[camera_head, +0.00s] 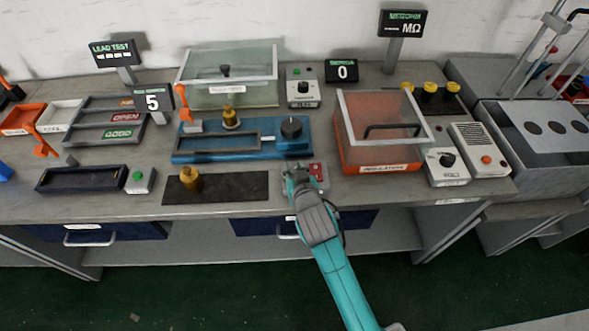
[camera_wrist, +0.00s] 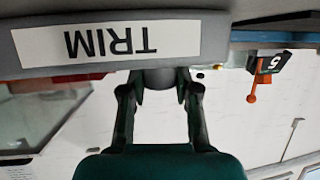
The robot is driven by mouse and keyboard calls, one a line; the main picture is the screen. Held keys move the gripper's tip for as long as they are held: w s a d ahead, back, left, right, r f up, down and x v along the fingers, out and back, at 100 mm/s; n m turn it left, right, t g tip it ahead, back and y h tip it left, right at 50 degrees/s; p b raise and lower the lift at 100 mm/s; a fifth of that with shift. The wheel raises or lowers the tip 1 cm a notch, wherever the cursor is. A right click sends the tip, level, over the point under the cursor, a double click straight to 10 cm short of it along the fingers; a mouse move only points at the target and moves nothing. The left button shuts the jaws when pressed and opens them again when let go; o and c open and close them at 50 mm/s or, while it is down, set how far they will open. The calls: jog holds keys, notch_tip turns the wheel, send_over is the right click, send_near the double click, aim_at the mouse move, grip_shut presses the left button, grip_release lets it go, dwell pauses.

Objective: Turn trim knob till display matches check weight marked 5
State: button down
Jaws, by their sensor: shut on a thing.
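My gripper (camera_head: 300,176) reaches a small grey-and-red box (camera_head: 318,174) at the front middle of the bench. In the wrist view, upside down, a white TRIM label (camera_wrist: 92,41) is close to the camera, and my gripper (camera_wrist: 160,88) is shut on a dark grey trim knob (camera_wrist: 160,77) beside it. The knob is hidden in the head view. A black display (camera_head: 152,101) reads 5; another display (camera_head: 342,71) reads 0. One brass weight (camera_head: 190,179) stands on a dark mat, another (camera_head: 230,118) on the blue fixture. I cannot read marks on them.
A clear-lidded red bin (camera_head: 384,155) stands close to the right. A green-button box (camera_head: 140,180) and black tray (camera_head: 80,179) are left. The bench front edge is below my arm.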

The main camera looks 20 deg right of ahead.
jog(key=shift+f+n+y, duration=0.1)
jog(key=shift+n+y, duration=0.4)
jog(key=c, duration=0.8)
grip_release()
jog(key=shift+s, duration=0.1)
jog(key=v, duration=1.2)
jog(key=shift+d, duration=0.1)
